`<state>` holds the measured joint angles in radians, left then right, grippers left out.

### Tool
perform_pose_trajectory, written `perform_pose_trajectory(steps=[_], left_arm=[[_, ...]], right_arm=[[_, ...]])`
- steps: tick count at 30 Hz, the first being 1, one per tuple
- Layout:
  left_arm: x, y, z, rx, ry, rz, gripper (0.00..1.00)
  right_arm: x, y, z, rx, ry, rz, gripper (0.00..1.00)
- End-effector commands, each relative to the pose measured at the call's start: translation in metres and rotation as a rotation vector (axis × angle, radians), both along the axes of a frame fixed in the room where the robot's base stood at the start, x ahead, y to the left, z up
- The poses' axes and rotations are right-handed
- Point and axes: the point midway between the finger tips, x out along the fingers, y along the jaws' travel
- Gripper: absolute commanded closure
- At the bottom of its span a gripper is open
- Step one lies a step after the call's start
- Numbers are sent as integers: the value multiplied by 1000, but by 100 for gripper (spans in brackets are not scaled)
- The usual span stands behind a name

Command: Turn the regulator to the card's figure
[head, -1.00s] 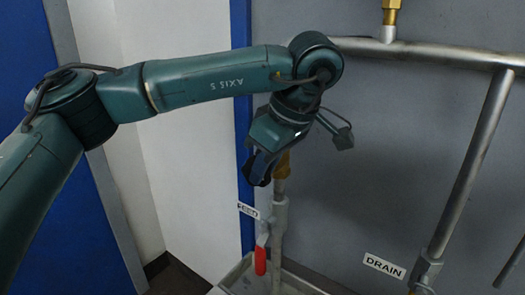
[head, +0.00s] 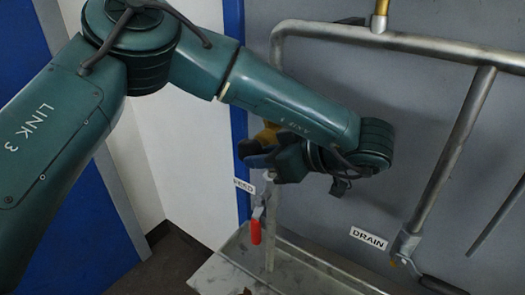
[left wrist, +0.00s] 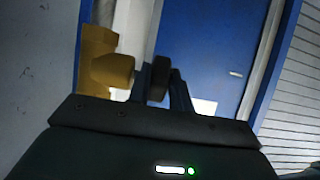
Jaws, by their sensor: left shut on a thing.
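The brass regulator (head: 268,133) sits on the upright feed pipe, partly hidden behind my left arm and gripper. In the left wrist view its brass body (left wrist: 95,60) stands at the left, with a brass stub pointing right. My left gripper (head: 258,158) is at the regulator, reaching in from the right. In the left wrist view its fingers (left wrist: 162,85) are closed about a dark rounded knob (left wrist: 157,77) beside the brass stub. The regulator's scale and the card are not readable in these views. My right gripper is not in view.
A red-handled valve (head: 256,230) hangs below the regulator, near the FEED label (head: 244,186). A metal tray (head: 300,262) lies under the pipes. A DRAIN label (head: 369,238) and another pipe (head: 452,150) stand to the right. A grey panel (head: 420,100) backs the pipes.

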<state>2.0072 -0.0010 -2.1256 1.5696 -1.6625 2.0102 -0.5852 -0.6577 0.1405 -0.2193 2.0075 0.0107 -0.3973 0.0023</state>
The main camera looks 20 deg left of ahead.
Motion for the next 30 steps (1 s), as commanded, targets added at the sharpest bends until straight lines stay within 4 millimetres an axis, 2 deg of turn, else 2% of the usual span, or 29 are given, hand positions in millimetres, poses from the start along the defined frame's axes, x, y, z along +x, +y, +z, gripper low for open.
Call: perform_pose_trajectory(steps=[16, 17, 19, 26, 30], left_arm=[[0, 0, -1, 22, -9, 0, 100], [0, 0, -1, 22, -9, 0, 78], [0, 0, -1, 21, -9, 0, 72], [0, 0, -1, 22, -8, 0, 70], [-2, -7, 2, 22, -9, 0, 70]], right_arm=[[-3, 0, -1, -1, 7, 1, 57], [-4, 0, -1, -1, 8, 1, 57], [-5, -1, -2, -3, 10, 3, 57], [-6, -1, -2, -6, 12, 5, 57], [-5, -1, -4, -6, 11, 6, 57]])
